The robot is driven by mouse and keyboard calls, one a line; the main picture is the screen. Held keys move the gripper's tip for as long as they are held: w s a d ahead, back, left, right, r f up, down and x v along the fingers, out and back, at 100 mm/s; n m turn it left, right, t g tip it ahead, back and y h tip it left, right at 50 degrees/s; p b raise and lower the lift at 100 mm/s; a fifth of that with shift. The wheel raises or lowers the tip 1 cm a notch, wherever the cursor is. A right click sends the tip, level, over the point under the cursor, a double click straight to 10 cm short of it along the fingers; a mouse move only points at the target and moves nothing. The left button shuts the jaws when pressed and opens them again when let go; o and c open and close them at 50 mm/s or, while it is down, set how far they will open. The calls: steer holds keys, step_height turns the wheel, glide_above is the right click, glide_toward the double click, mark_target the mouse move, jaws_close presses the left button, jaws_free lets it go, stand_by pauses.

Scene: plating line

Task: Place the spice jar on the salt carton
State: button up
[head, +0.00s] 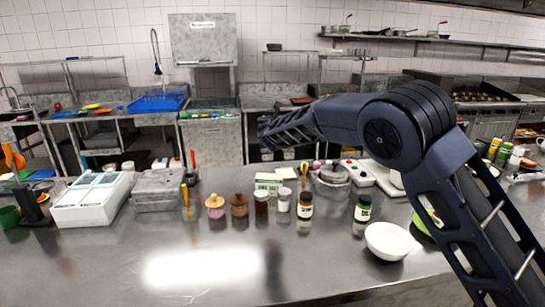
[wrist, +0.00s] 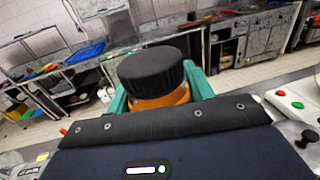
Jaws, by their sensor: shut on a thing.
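My gripper (wrist: 158,92) is shut on the spice jar (wrist: 160,100), a jar with a ribbed black lid and orange contents, seen between teal fingers in the wrist view. In the head view my gripper (head: 268,140) is raised above the back part of the counter, and the jar in it cannot be made out clearly. A white and green box (head: 268,183), which looks like the salt carton, stands on the counter below my gripper. Its lettering is too small to read. The carton does not show clearly in the wrist view.
The steel counter (head: 150,235) is clear at the front. A green-labelled jar (head: 362,210) and white bowl (head: 390,241) stand to the right.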

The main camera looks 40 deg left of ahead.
steer(key=a, duration=0.1)
glide_above(269, 174)
step_height(269, 174, down, 20)
steer(key=shift+w+r, duration=0.1)
steer(key=shift+w, duration=0.05)
stand_by(0.5)
steer(key=o, duration=1.2)
steer(key=v, duration=1.2)
steer(key=shift+a, duration=0.1)
